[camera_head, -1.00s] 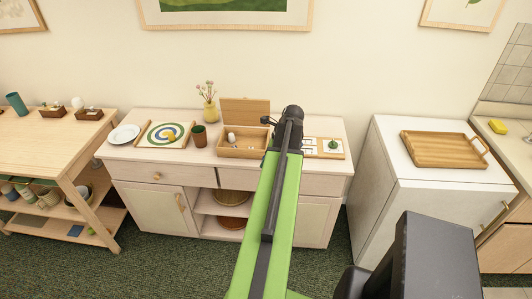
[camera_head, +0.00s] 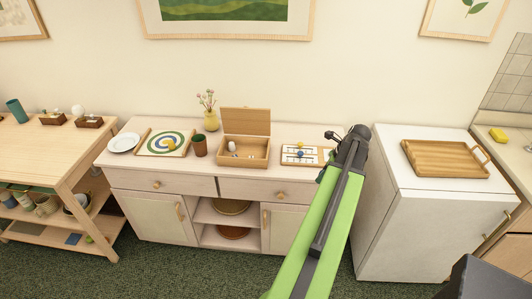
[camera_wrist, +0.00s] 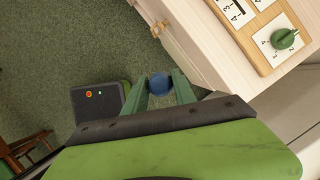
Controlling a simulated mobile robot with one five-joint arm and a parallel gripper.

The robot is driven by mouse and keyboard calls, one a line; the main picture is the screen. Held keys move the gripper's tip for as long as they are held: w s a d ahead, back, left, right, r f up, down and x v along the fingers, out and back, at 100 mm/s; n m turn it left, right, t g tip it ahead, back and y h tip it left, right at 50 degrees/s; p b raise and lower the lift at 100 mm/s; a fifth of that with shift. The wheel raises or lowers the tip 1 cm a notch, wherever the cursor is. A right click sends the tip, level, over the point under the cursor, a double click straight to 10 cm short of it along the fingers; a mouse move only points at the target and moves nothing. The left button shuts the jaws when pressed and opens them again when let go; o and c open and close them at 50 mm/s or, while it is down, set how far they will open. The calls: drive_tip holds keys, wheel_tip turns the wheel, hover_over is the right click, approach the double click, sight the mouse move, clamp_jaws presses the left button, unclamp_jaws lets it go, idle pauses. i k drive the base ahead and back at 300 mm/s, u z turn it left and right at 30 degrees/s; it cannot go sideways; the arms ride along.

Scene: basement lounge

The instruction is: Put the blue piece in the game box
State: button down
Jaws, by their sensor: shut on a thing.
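My gripper (camera_wrist: 159,76) is shut on the blue piece (camera_wrist: 159,86), a small round thing between the green fingers in the wrist view. In the head view, my gripper (camera_head: 345,142) is at the right end of the sideboard, near the number board, and my arm hides its fingers. The game box (camera_head: 245,161) is an open wooden box with its lid raised at the back, left of my gripper. A small white thing (camera_head: 234,147) is inside it.

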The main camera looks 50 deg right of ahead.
sight(258, 155)
drive_tip(key=z, duration=0.25)
drive_tip(key=i, duration=1.1)
